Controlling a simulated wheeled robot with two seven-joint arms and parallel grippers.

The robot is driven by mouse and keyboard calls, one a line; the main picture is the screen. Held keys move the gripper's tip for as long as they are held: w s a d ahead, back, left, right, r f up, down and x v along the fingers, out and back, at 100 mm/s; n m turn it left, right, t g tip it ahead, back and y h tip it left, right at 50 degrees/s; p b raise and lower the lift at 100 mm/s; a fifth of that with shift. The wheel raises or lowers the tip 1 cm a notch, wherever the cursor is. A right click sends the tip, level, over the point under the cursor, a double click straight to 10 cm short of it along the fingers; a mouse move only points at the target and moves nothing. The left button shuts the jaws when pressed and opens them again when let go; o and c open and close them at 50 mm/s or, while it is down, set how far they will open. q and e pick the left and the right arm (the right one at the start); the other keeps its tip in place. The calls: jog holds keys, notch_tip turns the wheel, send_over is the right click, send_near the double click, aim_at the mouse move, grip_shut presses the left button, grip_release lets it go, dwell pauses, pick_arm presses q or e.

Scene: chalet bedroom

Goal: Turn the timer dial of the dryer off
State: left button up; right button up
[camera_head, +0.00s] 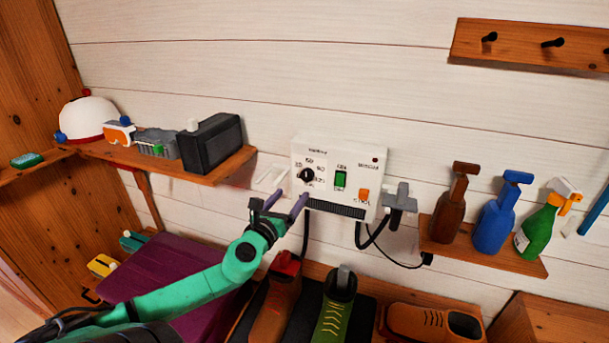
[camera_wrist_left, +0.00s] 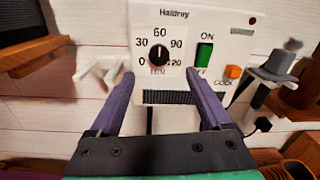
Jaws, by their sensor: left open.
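The dryer (camera_head: 335,165) is a white wall box with a black timer dial (camera_head: 306,175), a green switch (camera_head: 340,179) and an orange button (camera_head: 363,195). In the left wrist view the dial (camera_wrist_left: 158,54) sits inside a scale from 0 to 120, and its pale mark seems to point up, towards 60. My left gripper (camera_head: 286,201) is open, its purple fingers just below and in front of the dial. In the wrist view the fingertips (camera_wrist_left: 159,76) spread to either side below the dial, apart from it. My right gripper is not in view.
A shelf (camera_head: 225,167) with a dark box (camera_head: 210,143) is to the left. A grey nozzle (camera_head: 401,199) hangs at the dryer's right side, with black hoses below. Spray bottles (camera_head: 494,216) stand on a right shelf (camera_head: 440,238). Shoes (camera_head: 335,305) sit below.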

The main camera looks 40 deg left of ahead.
aim_at(306, 178)
pick_arm(q)
jog(key=x, duration=0.6)
jog(key=f+x, duration=0.1)
jog(key=x, duration=0.2)
jog(key=shift+w+a+p, duration=0.2)
jog(key=shift+w+p, duration=0.05)
jog(key=shift+p, duration=0.05)
jog(key=shift+w+r, duration=0.1)
jog(key=shift+w, duration=0.2)
jog(key=shift+w+a, duration=0.1)
jog(key=shift+w, duration=0.25)
grip_shut()
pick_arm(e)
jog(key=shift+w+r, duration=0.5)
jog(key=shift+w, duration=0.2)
